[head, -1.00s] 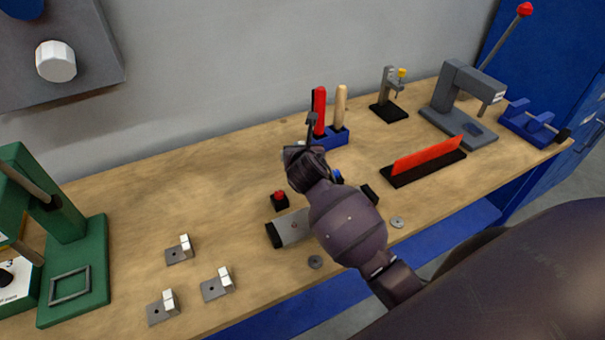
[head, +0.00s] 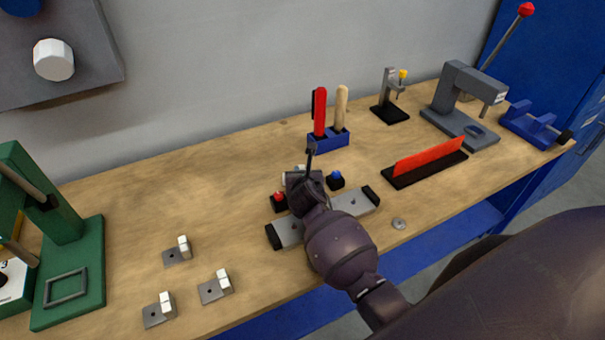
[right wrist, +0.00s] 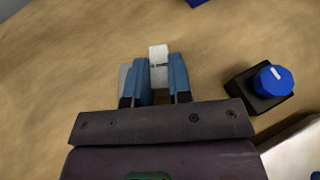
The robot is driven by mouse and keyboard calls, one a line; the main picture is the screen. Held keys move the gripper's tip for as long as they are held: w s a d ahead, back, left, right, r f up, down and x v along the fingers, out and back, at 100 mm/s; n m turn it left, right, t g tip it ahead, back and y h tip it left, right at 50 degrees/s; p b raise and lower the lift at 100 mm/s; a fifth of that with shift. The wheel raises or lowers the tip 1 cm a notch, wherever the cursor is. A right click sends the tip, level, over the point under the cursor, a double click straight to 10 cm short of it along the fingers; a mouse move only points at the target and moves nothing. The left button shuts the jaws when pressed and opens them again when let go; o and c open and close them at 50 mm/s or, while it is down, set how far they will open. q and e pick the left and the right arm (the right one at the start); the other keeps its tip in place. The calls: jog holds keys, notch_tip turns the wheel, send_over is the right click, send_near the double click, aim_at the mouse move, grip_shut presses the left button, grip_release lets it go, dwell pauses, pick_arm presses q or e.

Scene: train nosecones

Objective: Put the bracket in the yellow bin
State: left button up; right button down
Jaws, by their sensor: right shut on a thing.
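My right gripper (head: 301,176) is over the middle of the workbench, behind the grey bar. In the right wrist view its blue fingers (right wrist: 160,78) are shut on a bracket's white upright block (right wrist: 159,62). A bit of grey plate (right wrist: 124,78) shows beside the left finger. In the head view the gripper mostly hides the held bracket; I cannot tell its height above the bench. Similar brackets stand at the left: one (head: 177,255) behind, two (head: 214,290) (head: 157,314) nearer the front edge. No yellow bin is in view. My left gripper is not in view.
A grey bar (head: 350,203) with black ends lies under my right arm. A red button (head: 279,202) and a blue knob (head: 335,180) are close to the gripper. A green press (head: 70,240) stands left, a red-black strip (head: 425,165) right.

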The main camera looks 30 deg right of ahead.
jog(key=shift+f, duration=0.1)
jog(key=c, duration=1.5)
grip_release()
jog(key=o, duration=0.5)
jog(key=shift+c, duration=0.2)
